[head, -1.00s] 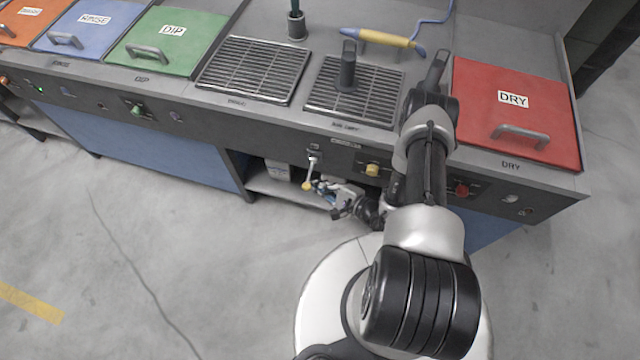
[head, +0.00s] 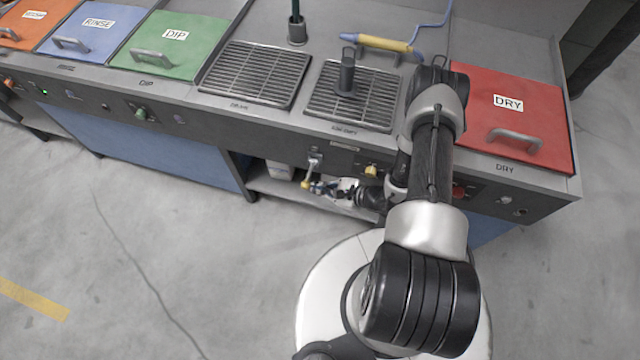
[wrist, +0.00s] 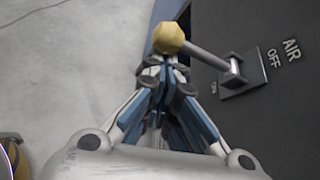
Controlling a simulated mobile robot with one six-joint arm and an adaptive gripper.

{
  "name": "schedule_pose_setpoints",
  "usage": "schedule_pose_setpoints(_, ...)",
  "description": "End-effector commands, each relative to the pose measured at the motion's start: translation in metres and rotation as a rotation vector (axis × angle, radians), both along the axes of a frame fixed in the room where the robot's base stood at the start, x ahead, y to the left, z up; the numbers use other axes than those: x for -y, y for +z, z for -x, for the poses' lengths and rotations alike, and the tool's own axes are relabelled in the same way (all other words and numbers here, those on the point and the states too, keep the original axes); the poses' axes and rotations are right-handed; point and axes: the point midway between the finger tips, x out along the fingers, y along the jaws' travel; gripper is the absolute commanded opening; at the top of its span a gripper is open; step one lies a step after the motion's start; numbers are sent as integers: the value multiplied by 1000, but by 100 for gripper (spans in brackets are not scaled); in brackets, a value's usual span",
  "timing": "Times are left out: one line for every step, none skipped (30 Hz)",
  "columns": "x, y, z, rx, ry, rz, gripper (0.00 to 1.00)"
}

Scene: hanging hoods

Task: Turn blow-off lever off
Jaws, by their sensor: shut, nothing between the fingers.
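The blow-off lever (wrist: 205,54) is a grey rod with a yellow knob (wrist: 168,38) at its end, on a grey plate beside the words AIR and OFF in the wrist view. In the head view the lever (head: 311,170) hangs down from the bench front, its knob (head: 306,184) lowest. My gripper (wrist: 165,62) is shut and empty, its blue-and-grey fingertips close by the knob and partly behind it in the picture. In the head view my gripper (head: 312,187) is by the knob; whether they touch I cannot tell.
A yellow knob (head: 371,171) sits on the panel right of the lever. An open shelf (head: 262,184) lies below the panel. The red DRY lid (head: 540,105) and two grates (head: 255,74) are on the bench top. The floor (head: 130,260) in front is clear.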

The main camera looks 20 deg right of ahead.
Motion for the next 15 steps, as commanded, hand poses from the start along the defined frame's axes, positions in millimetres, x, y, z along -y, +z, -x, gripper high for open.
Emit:
schedule_pose_setpoints(0, 6, 0, -31, 0, -24, 0)
schedule_pose_setpoints(0, 7, 0, -54, 1, -39, 0)
schedule_pose_setpoints(0, 10, 0, -83, 1, -61, 0)
schedule_pose_setpoints(0, 12, 1, -105, 0, -76, 0)
schedule_pose_setpoints(-1, 14, 1, -127, 1, -91, 0)
schedule_pose_setpoints(-1, 17, 1, -154, 1, -112, 0)
schedule_pose_setpoints(-1, 19, 1, -174, 0, -126, 0)
schedule_pose_setpoints(-1, 21, 2, -194, 1, -140, 0)
schedule_pose_setpoints(-2, 23, 3, -211, 0, -153, 0)
schedule_pose_setpoints(-2, 24, 3, -210, 0, -152, 0)
schedule_pose_setpoints(-2, 26, 3, -209, -1, -151, 0)
schedule_pose_setpoints(-2, 28, 3, -208, -1, -151, 0)
schedule_pose_setpoints(-2, 30, 3, -208, -1, -151, 0)
schedule_pose_setpoints(-2, 31, 3, -207, -1, -150, 0)
schedule_pose_setpoints(-2, 33, 2, -207, -1, -150, 0)
